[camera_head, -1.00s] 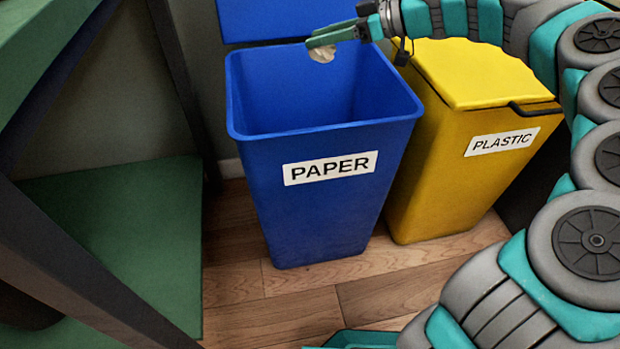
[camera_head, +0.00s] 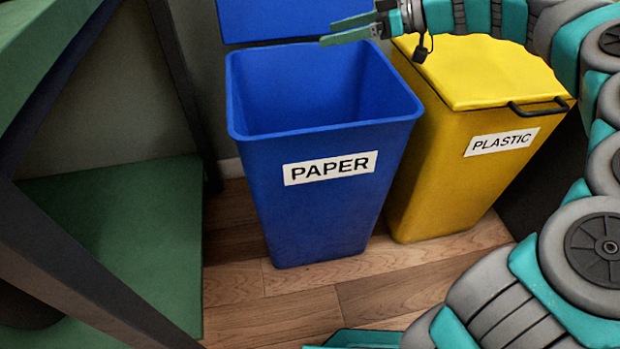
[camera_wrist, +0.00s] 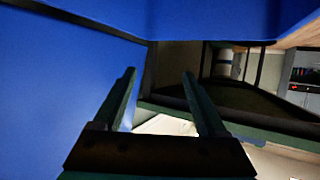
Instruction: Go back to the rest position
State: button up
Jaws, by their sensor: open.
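My gripper (camera_head: 346,32) is above the back right part of the blue bin marked PAPER (camera_head: 330,205). It is open and empty. My arm reaches in from the right side of the head view, over the yellow bin. In the wrist view, the two fingers of my gripper (camera_wrist: 160,80) stand apart with nothing between them. Blue surfaces (camera_wrist: 60,80) fill the left and top of that view. The visible inside of the blue bin shows only blue walls; its bottom is hidden.
A yellow bin marked PLASTIC (camera_head: 440,170), with its lid shut, stands right of the blue bin. The raised blue lid (camera_head: 290,20) is behind the blue bin. A dark-framed rack with a green lower shelf (camera_head: 120,230) is on the left. Wooden floor (camera_head: 300,310) shows in front.

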jog(key=shift+v, duration=2.2)
